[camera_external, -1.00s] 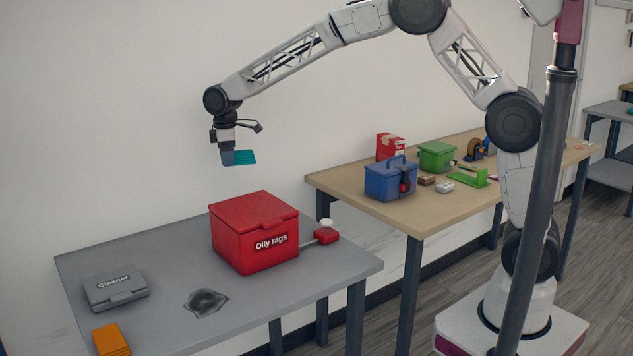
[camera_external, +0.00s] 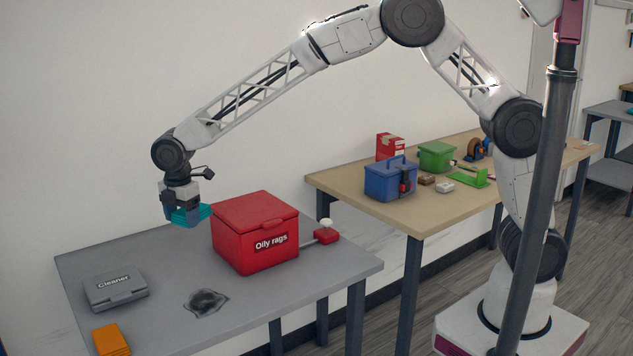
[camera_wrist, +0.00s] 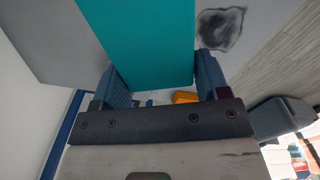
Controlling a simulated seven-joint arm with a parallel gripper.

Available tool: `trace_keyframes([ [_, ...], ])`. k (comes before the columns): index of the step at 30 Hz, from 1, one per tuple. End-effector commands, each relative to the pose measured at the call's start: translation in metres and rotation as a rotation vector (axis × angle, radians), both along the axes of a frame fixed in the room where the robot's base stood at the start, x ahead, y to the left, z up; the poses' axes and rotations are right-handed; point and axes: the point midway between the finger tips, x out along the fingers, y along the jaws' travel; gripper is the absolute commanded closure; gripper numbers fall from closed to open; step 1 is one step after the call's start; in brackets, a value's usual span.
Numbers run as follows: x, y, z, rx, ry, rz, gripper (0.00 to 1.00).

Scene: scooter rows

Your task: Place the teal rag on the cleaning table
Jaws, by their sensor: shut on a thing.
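My gripper (camera_external: 183,215) is shut on the teal rag (camera_external: 203,211), a flat folded piece held roughly level. It hangs above the back of the grey cleaning table (camera_external: 165,260), left of the red bin. In the wrist view the teal rag (camera_wrist: 145,40) fills the middle between the two blue fingers of my gripper (camera_wrist: 160,85). The rag appears apart from the table top. Part of the rag is hidden behind the fingers in the external view.
A red "Oily rags" bin (camera_external: 255,230) stands close to the right. A grey "Cleaner" case (camera_external: 115,290), an orange stack (camera_external: 111,340) and a dark stained rag or patch (camera_external: 206,302) lie on the grey table. Its back left is bare. A wooden table (camera_external: 430,215) with several items stands right.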

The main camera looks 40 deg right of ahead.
Motion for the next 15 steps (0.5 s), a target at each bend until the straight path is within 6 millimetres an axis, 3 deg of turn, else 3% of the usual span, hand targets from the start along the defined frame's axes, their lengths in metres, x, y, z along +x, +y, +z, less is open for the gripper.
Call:
trace_keyframes([
  [6,-0.068,0.024,-0.026,-0.002,0.001,0.254,0.54],
  [15,-0.162,0.038,-0.062,-0.001,0.001,0.636,0.54],
])
